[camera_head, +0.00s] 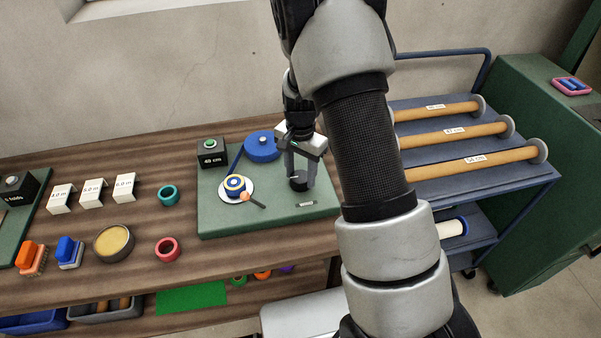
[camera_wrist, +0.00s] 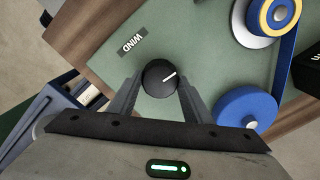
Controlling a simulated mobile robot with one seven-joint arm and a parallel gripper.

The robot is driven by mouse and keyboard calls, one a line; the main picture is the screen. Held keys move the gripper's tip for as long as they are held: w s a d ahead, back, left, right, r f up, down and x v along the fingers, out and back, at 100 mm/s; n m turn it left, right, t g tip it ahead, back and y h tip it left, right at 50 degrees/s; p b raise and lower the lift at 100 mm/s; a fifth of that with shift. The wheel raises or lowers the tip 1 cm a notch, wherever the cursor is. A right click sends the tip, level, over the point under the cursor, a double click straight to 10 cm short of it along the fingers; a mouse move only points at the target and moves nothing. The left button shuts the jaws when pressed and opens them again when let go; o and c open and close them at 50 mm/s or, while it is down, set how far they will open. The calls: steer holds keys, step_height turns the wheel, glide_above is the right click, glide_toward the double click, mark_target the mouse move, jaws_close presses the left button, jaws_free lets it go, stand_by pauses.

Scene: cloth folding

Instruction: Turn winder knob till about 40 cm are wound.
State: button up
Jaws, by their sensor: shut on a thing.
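The black winder knob (camera_wrist: 158,78) has a white pointer line and sits on a green board (camera_head: 225,218) beside a label reading WIND (camera_wrist: 132,42). My gripper (camera_wrist: 157,88) is shut on the knob, one finger on each side; in the head view the gripper (camera_head: 299,178) reaches down over the knob (camera_head: 298,183). A blue spool (camera_head: 262,146) stands at the back of the board, with a blue strap running towards a blue, white and yellow roll (camera_head: 235,184) on a white disc. A black box (camera_head: 211,152) reads what looks like 40 cm or 49 cm.
A small stick with an orange ball (camera_head: 244,196) lies by the roll. Left of the board are a teal ring (camera_head: 168,195), a red ring (camera_head: 168,249), a round bowl (camera_head: 114,243) and white labelled blocks (camera_head: 92,193). A blue cart (camera_head: 545,172) with rollers stands right.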

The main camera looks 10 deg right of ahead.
mark_target(301, 176)
steer(key=shift+m, duration=0.3)
stand_by(0.4)
steer(key=o, duration=1.1)
steer(key=shift+c, duration=0.2)
step_height(301, 176, up, 18)
steer(key=p, duration=0.1)
steer(key=shift+f, duration=0.25)
